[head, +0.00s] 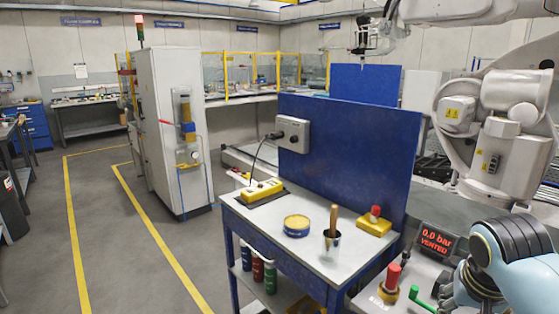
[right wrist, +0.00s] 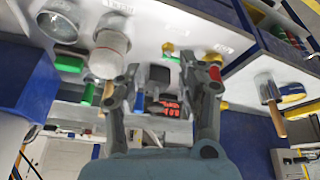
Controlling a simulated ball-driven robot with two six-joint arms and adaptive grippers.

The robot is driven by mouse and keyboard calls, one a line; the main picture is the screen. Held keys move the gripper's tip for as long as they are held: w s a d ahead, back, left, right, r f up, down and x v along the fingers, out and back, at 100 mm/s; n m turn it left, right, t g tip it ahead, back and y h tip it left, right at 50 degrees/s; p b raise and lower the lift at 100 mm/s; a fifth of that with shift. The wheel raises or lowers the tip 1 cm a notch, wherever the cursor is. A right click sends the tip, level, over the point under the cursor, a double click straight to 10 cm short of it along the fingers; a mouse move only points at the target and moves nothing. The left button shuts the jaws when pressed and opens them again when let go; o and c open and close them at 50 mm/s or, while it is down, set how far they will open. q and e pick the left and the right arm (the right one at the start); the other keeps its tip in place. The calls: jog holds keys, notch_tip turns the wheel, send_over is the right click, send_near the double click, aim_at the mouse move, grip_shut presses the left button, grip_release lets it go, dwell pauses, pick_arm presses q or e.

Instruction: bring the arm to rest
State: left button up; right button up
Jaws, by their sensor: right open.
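My right arm (head: 505,265) enters the head view at the lower right, over the grey bench beside the blue table. In the right wrist view my right gripper (right wrist: 160,70) is open, its two fingers apart with nothing held between them. Through the gap show a dark block and a red lit display (right wrist: 172,108), with white benchtop around. The fingers overlap other things in the picture; I cannot tell whether they touch any. My left gripper is not in view.
A display reading 0.0 bar VENTED (head: 437,240), a red-capped fitting (head: 390,281) and a green handle (head: 420,299) are near my right arm. Floor at left is clear.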

jog(key=s+a+r+n+y, duration=0.1)
jog(key=s+a+r+n, duration=0.1)
jog(key=s, duration=0.6)
jog(key=s+a+r+n, duration=0.1)
jog(key=s+n, duration=0.1)
jog(key=s, duration=0.5)
jog(key=s+a+r+n+y, duration=0.1)
jog(key=s+a+r+n, duration=0.1)
jog(key=s, duration=0.6)
jog(key=s+d+f+g+b, duration=0.2)
jog(key=f+b, duration=1.1)
jog(key=f, duration=2.8)
pick_arm(q)
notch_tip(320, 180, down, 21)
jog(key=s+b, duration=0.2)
jog(key=b, duration=0.6)
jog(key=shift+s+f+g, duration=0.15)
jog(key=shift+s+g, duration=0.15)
pick_arm(e)
jog(key=s+d+f, duration=0.1)
jog(key=s+f, duration=0.8)
jog(key=f, duration=0.2)
jog(key=s+d+f, duration=0.1)
jog(key=s+f, duration=0.8)
jog(key=f, duration=0.3)
jog(key=shift+f+g, duration=0.15)
jog(key=shift+g, duration=0.15)
